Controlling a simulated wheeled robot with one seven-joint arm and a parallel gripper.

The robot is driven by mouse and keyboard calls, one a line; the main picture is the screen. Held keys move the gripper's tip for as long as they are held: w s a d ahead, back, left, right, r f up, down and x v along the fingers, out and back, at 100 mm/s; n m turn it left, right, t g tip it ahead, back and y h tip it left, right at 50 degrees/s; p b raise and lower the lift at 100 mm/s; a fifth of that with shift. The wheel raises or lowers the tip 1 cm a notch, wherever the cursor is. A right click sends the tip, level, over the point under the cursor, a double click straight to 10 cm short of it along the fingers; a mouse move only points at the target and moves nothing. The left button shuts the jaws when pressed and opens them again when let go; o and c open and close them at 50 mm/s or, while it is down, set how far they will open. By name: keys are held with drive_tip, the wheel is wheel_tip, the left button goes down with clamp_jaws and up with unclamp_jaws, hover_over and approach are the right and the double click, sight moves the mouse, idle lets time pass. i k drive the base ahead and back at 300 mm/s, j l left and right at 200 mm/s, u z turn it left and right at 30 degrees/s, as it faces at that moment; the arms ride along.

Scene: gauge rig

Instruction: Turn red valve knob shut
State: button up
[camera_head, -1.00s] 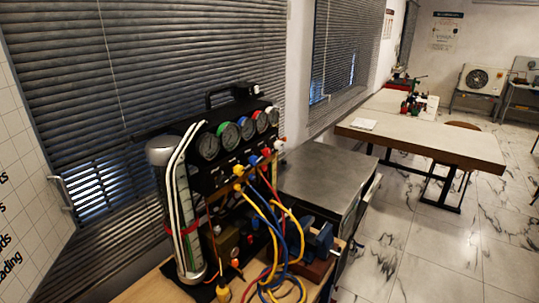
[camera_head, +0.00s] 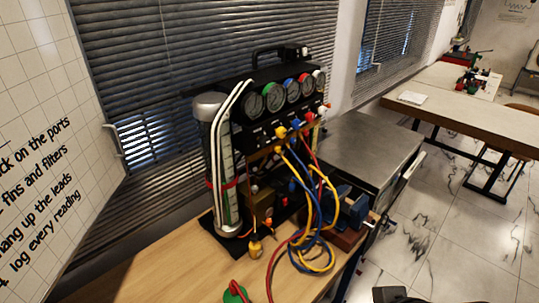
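The gauge rig (camera_head: 262,110) stands on a wooden table, with a row of round dials on a black panel. Below the dials is a row of small coloured fittings, among them yellow and blue ones. A small red fitting (camera_head: 309,118) shows toward the right of this row; it is too small to tell whether it is the red valve knob or a hose end, or how it is turned. Yellow, blue and red hoses hang from the row. No gripper fingers show; a dark rounded shape at the bottom edge may be part of my arm.
A tall cylinder (camera_head: 212,150) with white tubes stands at the rig's left. A blue vise-like tool (camera_head: 350,203) is at its right. A green and red item (camera_head: 236,291) lies at the table's (camera_head: 170,270) front. A grey metal-topped cabinet (camera_head: 365,143) stands behind right.

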sight(310, 117)
drive_tip(key=i+l+u, duration=0.15)
drive_tip(key=u, duration=0.3)
drive_tip(key=i+l+u, duration=0.25)
drive_tip(key=u, duration=0.15)
drive_tip(key=i+l+u, duration=0.2)
drive_tip(key=u, duration=0.25)
drive_tip(key=i+l+u, duration=0.1)
drive_tip(key=l+u, duration=0.3)
